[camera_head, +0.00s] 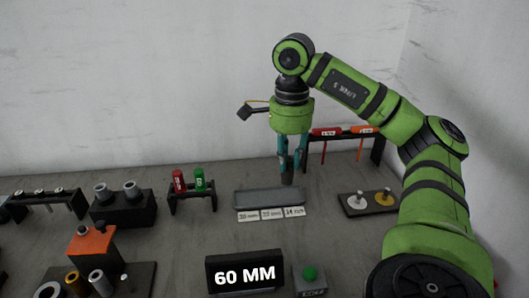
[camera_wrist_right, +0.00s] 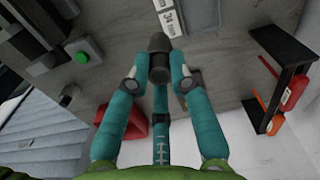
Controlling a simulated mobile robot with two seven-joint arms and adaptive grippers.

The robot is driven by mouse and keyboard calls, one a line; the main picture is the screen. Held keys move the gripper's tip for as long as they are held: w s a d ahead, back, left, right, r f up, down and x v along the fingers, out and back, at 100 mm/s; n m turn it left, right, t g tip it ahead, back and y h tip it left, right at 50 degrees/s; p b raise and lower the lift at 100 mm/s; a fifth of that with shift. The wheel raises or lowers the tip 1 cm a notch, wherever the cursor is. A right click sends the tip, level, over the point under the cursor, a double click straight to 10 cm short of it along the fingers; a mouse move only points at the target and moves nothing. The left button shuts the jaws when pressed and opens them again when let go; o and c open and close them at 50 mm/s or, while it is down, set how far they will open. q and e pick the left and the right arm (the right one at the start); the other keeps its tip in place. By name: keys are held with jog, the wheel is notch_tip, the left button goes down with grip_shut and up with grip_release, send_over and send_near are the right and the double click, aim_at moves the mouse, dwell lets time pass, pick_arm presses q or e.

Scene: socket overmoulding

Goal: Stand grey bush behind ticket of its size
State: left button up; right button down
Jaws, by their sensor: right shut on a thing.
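My right gripper (camera_head: 287,172) is shut on a dark grey bush (camera_head: 287,180). It holds the bush upright at the right end of a shallow grey tray (camera_head: 262,200); I cannot tell whether the bush touches it. In the right wrist view the gripper (camera_wrist_right: 158,70) has its teal fingers around the bush (camera_wrist_right: 158,45). Three white tickets lie in a row before the tray: left (camera_head: 248,216), middle (camera_head: 271,214) and right (camera_head: 294,212). The left one seems to read 20 mm; the others are too small to read surely. My left gripper is out of view.
A sign (camera_head: 244,273) reads 60 MM, beside a box with a green button (camera_head: 310,273). A plate with white and yellow knobs (camera_head: 356,204) stands right, a tool rack (camera_head: 376,151) behind. Red and green gauges (camera_head: 189,181) and a block with grey bushes (camera_head: 121,206) stand left.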

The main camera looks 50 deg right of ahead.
jog(key=w+f, duration=0.3)
jog(key=w+a+f, duration=0.1)
jog(key=w+f, duration=0.2)
jog(key=w, duration=0.1)
jog(key=w+a+f, duration=0.1)
jog(key=w+f, duration=0.3)
jog(key=shift+a, duration=0.25)
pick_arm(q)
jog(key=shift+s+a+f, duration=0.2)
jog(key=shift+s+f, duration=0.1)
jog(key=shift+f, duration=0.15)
pick_arm(e)
jog(key=shift+w+f, duration=0.1)
jog(key=shift+f, duration=0.25)
pick_arm(q)
jog(key=shift+b, duration=0.3)
pick_arm(e)
jog(key=shift+f, duration=0.1)
jog(key=c, duration=1.4)
grip_release()
jog(key=shift+f, duration=0.1)
jog(key=shift+o, duration=1.4)
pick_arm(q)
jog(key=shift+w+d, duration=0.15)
